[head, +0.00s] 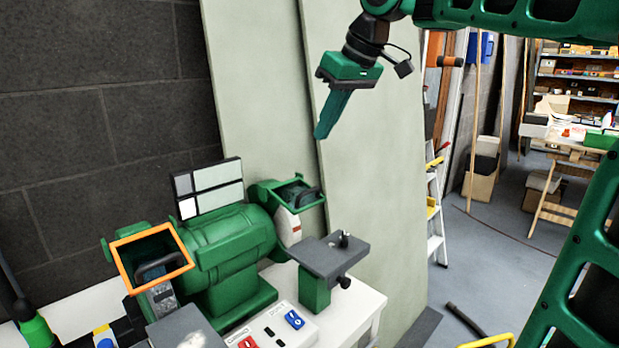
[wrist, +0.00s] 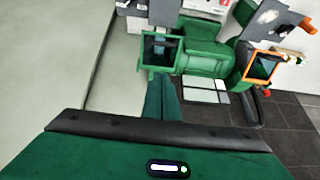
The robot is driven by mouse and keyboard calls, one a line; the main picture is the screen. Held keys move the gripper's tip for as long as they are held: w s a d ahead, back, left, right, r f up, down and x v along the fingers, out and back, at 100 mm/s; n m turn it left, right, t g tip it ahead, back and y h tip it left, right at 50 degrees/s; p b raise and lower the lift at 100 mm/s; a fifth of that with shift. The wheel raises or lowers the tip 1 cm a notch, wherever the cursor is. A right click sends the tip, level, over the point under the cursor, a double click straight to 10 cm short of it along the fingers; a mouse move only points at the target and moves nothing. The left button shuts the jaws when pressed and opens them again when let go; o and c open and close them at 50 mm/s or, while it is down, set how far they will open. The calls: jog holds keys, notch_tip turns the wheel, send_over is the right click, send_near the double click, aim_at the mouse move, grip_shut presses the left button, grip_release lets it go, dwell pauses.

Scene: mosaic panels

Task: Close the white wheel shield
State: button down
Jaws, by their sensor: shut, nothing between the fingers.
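A green bench grinder (head: 230,245) stands on a white cabinet. Its white wheel (head: 288,228) is at the right end. The white wheel's shield, a green frame with a dark window (head: 265,196), sits above that wheel and sticks out, facing upward. In the wrist view this shield (wrist: 146,47) is just beyond my fingertips. My gripper (head: 322,132) is shut and empty, fingers pointing down, above and right of the shield in the head view and apart from it. The shut fingers also show in the wrist view (wrist: 161,86).
An orange-framed shield (head: 122,262) is at the grinder's left end. A grey tool rest (head: 328,256) stands in front of the white wheel. A white-and-grey panel (head: 215,188) rises behind the grinder. Pale boards (head: 375,190) lean on the wall close behind my gripper.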

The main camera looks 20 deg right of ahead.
send_over(312, 191)
jog(key=f, duration=0.7)
jog(key=shift+w+a+f, duration=0.15)
jog(key=shift+w, duration=0.25)
jog(key=f, duration=0.3)
jog(key=shift+s+f, duration=0.1)
jog(key=shift+s, duration=0.2)
jog(key=shift+s+d+f+h, duration=0.1)
jog(key=shift+d+f+h, duration=0.15)
jog(key=shift+f, duration=0.4)
jog(key=shift+s+d+f, duration=0.1)
jog(key=shift+s+f, duration=0.1)
jog(key=shift+f, duration=0.35)
jog(key=shift+s+f, duration=0.2)
jog(key=shift+f, duration=0.35)
jog(key=v, duration=1.3)
jog(key=shift+w+r, duration=0.2)
jog(key=shift+w, duration=0.1)
